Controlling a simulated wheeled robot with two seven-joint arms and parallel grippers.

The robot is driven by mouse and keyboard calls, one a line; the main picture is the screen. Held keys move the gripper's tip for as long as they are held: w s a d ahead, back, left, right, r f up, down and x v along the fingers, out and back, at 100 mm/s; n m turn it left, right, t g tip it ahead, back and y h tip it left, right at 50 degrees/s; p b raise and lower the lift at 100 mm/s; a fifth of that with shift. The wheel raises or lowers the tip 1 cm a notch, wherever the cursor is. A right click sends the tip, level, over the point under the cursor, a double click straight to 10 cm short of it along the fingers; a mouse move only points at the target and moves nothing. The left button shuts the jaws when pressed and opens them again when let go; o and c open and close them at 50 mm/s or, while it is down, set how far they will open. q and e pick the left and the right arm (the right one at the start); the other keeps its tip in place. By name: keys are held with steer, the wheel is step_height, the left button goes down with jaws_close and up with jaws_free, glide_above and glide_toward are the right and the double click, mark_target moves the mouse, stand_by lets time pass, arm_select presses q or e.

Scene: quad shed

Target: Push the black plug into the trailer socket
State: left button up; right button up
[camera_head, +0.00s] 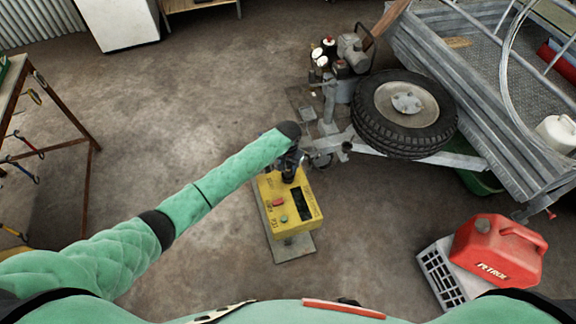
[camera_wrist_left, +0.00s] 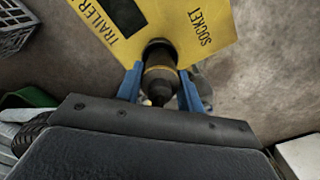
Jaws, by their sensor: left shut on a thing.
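The yellow box (camera_head: 288,203) lettered TRAILER SOCKET stands on a grey base plate in the middle of the head view. It also fills the top of the left wrist view (camera_wrist_left: 175,22). My left gripper (camera_head: 291,174) is at the box's far edge, its blue fingers (camera_wrist_left: 159,88) shut on the black plug (camera_wrist_left: 160,85). The plug has a yellowish ring, and its front end meets a dark round opening at the box's lettered face. The socket is mostly hidden behind the plug. I cannot tell how deep the plug sits. My right gripper is not in view.
A grey metal trailer (camera_head: 470,110) with a spare wheel (camera_head: 407,110) stands at the right, its drawbar reaching near the box. A red petrol can (camera_head: 495,250) sits on a pale crate (camera_head: 440,275) at lower right. A workbench (camera_head: 60,110) stands left. Floor between is clear.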

arm_select(q)
steer(key=shift+f+b, duration=0.3)
steer(key=shift+f, duration=0.9)
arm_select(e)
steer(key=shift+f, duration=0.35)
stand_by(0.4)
arm_select(q)
steer(key=o, duration=1.6)
steer(key=shift+c, duration=0.2)
steer(key=shift+r+p, duration=1.5)
steer(key=shift+r, duration=0.1)
steer(key=shift+r+p, duration=1.25)
steer(key=shift+r, duration=0.15)
steer(key=shift+r+p, duration=1.35)
steer(key=shift+r, duration=0.2)
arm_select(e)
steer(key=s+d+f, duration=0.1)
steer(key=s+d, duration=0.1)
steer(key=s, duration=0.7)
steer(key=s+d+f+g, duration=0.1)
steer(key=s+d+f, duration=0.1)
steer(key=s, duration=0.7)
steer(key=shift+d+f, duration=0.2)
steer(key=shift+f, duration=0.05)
